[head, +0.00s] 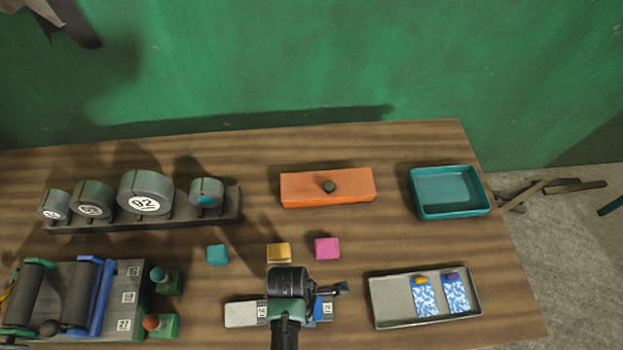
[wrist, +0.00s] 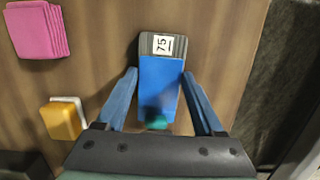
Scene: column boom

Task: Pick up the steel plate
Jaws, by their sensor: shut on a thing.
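The steel plate (wrist: 160,88) lies between my fingers in the wrist view. It has a blue top and a dark striped end with a white label reading 75. My gripper (wrist: 160,74) is shut on it, one finger along each long side. In the head view, my gripper (head: 287,308) is low at the front middle of the table and hides much of the plate; its blue, labelled end (head: 324,307) shows to the right. A pale grey labelled piece (head: 241,314) shows to the left; I cannot tell whether it joins the plate. I cannot tell whether the plate is off the table.
Yellow (head: 279,252), pink (head: 327,248) and teal (head: 217,254) blocks lie just behind. A metal tray (head: 392,301) holding patterned cards is at right. An orange box (head: 352,185), teal tray (head: 450,211) and weight rack (head: 150,220) stand farther back. A roller device (head: 95,300) is left.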

